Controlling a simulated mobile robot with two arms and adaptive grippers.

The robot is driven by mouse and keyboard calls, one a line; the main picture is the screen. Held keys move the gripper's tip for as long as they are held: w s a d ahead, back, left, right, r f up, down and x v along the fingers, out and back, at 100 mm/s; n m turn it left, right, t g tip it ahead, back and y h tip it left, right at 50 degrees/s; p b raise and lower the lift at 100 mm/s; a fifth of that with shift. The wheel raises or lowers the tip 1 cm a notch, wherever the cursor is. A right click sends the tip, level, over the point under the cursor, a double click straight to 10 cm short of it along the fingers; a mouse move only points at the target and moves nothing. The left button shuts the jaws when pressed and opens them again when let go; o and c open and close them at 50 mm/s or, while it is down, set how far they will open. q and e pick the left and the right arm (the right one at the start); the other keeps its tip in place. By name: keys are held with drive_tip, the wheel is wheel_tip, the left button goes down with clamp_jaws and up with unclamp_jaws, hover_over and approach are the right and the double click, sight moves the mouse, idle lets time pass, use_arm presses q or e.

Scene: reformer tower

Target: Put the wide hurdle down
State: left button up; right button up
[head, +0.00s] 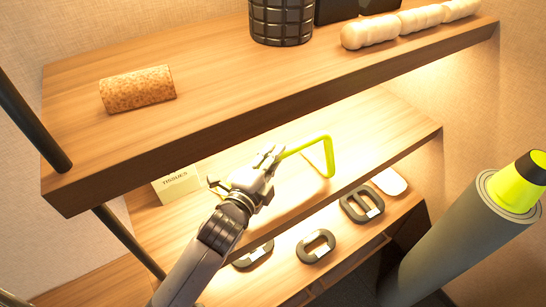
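The wide hurdle (328,152) is a bright yellow-green bent bar in the head view, over the middle shelf (385,130). Its right leg and foot show; its left part is hidden behind my gripper. My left gripper (272,160) reaches in from the lower left and is shut on the hurdle's bar. The leg's lower end appears close to the shelf surface, but I cannot tell whether it touches. My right gripper is not in view.
A tissues box (177,187) stands left of my gripper. The upper shelf (220,85) overhangs, bearing a cork roller (138,88), a black ridged roller (282,22) and a cream roller (408,24). Black weights (316,246) lie below. A grey roll (455,240) stands right.

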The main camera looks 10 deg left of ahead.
use_arm(q)
drive_tip(key=o, duration=0.3)
drive_tip(key=shift+o, duration=0.2)
drive_tip(key=shift+r, duration=0.1)
drive_tip(key=b+v, duration=0.2)
drive_tip(key=v, duration=1)
